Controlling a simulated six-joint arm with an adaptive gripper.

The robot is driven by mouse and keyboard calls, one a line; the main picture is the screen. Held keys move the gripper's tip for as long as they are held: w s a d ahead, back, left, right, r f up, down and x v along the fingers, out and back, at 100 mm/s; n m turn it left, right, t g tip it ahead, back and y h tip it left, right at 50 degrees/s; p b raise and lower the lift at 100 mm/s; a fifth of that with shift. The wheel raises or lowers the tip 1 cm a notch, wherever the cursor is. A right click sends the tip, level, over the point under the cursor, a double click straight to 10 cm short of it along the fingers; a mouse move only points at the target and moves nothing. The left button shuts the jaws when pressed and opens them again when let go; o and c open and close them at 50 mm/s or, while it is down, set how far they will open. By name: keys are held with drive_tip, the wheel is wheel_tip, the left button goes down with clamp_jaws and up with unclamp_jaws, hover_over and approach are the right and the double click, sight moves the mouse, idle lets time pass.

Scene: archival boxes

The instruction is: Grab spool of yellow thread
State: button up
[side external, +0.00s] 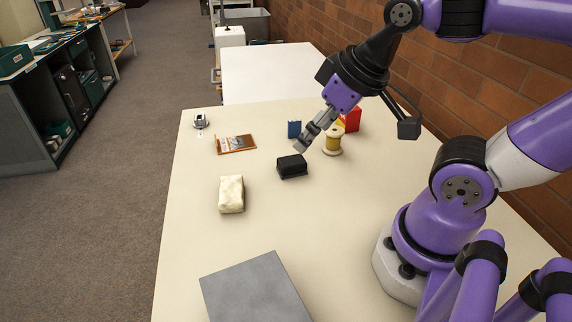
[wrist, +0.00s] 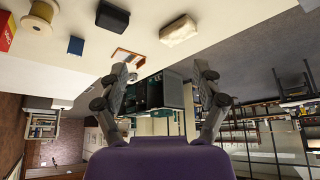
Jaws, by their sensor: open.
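The spool of yellow thread (side external: 333,142) stands upright on the cream table in the side external view, just right of my gripper (side external: 304,143). The spool also shows at the top left corner of the wrist view (wrist: 38,17), partly cut off. My gripper's two grey fingers stand well apart in the wrist view (wrist: 160,72), with nothing held between them. In the side view the fingers point down and left, above the table and apart from the spool.
A black block (side external: 292,166), an orange-brown booklet (side external: 236,144) and a cream block (side external: 231,194) lie to the left. A grey box (side external: 254,290) sits at the front.

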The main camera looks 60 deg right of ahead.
drive_tip(key=g, duration=0.1)
approach(338, 131)
drive_tip(key=w+a+f, duration=0.2)
drive_tip(key=f, duration=0.1)
drive_tip(key=d+f, duration=0.1)
drive_tip(key=f, duration=0.1)
drive_tip(key=w+f, duration=0.1)
drive_tip(key=shift+d+f, duration=0.3)
drive_tip(key=shift+d, duration=0.05)
drive_tip(key=x, duration=0.5)
drive_tip(key=shift+d+f, duration=0.2)
drive_tip(key=shift+f, duration=0.1)
drive_tip(key=c, duration=1)
